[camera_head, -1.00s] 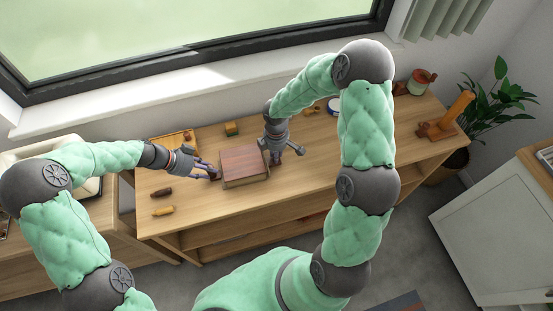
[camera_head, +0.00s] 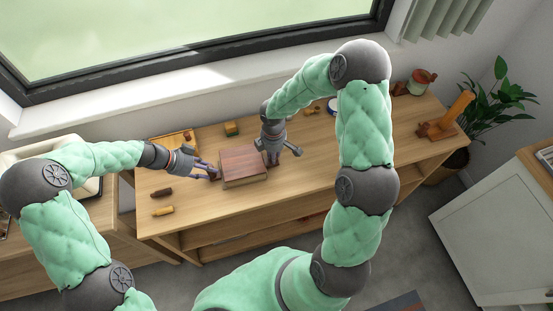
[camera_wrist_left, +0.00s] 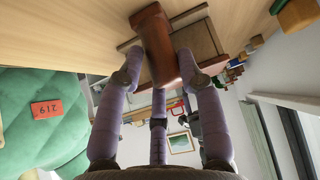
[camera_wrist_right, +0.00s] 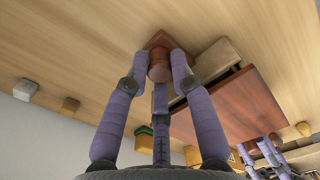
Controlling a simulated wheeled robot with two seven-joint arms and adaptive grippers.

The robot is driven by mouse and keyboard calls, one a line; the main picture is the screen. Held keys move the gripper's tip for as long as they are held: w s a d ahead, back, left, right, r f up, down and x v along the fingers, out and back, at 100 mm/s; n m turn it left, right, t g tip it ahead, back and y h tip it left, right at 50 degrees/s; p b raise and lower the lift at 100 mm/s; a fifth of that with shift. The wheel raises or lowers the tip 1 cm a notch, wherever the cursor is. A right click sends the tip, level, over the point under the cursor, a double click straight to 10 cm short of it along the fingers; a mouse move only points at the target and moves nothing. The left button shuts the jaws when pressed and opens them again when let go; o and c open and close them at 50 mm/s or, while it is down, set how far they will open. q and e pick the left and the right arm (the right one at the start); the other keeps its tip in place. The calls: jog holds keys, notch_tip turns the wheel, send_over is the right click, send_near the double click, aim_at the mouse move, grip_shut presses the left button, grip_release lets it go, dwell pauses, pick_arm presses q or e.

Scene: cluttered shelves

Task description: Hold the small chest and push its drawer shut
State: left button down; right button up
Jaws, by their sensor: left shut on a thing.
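The small chest (camera_head: 243,163), a reddish-brown box with a flat top, sits on the wooden table between my two hands. My left gripper (camera_head: 213,172) is at its left side. In the left wrist view its fingers are shut on a reddish-brown bar (camera_wrist_left: 158,45) in front of the chest (camera_wrist_left: 198,42); I cannot tell whether they are joined. My right gripper (camera_head: 282,153) is at the chest's right side. In the right wrist view a round brown knob (camera_wrist_right: 160,67) lies between its fingertips; its grip is unclear.
A dark brown piece (camera_head: 162,192) and a yellow piece (camera_head: 163,211) lie at the table's left. A small block (camera_head: 231,128) and a tray (camera_head: 170,141) are behind. A wooden stand (camera_head: 448,117) and a jar (camera_head: 420,82) are at the right.

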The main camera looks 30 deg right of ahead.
jog(key=shift+o, duration=1.3)
jog(key=shift+r, duration=0.1)
notch_tip(320, 180, up, 12)
pick_arm(q)
jog(key=c, duration=0.7)
grip_release()
jog(key=shift+c, duration=0.2)
jog(key=shift+r, duration=0.1)
jog(key=v, duration=1.2)
